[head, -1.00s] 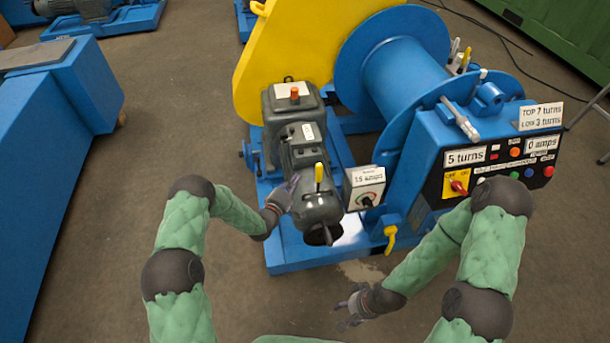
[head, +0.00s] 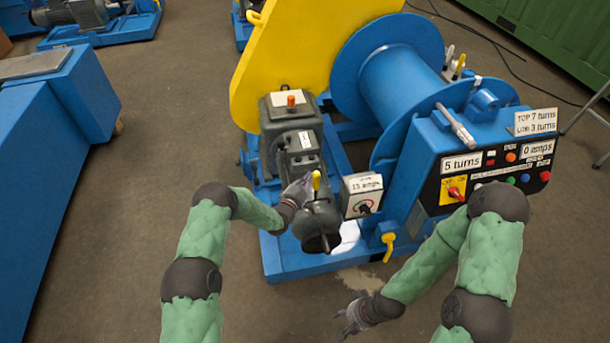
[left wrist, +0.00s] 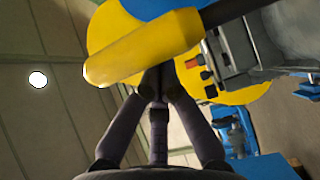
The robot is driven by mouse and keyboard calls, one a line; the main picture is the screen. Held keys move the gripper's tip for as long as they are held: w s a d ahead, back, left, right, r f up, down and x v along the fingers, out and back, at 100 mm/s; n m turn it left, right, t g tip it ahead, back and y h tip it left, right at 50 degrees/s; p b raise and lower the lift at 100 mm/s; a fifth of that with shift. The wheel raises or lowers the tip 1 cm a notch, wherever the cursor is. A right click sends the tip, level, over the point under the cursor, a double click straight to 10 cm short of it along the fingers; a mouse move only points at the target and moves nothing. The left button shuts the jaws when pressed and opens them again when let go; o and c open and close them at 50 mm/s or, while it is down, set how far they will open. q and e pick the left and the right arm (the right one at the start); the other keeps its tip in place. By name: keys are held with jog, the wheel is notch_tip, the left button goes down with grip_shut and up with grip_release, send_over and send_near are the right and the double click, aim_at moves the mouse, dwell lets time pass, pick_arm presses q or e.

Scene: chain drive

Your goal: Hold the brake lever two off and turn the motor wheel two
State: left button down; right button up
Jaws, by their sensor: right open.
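The yellow brake lever (head: 316,181) stands up from the dark grey motor (head: 318,214) in the head view. It crosses the left wrist view as a large yellow handle (left wrist: 150,48). My left gripper (head: 304,187) is right beside the lever, with its fingers at it. In the left wrist view its fingers (left wrist: 158,82) draw together just under the handle; whether they grip it is hidden. A dark round part, seemingly the motor wheel (head: 321,243), is at the motor's near end. My right gripper (head: 349,319) is open and empty, low in front of the blue base.
A white box marked "15 amps" (head: 362,195) stands just right of the motor. The control panel (head: 490,178) and a yellow-handled valve (head: 388,246) are further right. A yellow guard (head: 290,55) and blue drum (head: 390,85) rise behind. Floor in front is clear.

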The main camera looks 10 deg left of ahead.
pick_arm(q)
jog(key=shift+s+d, duration=0.15)
jog(key=shift+s, duration=0.15)
jog(key=shift+s, duration=0.1)
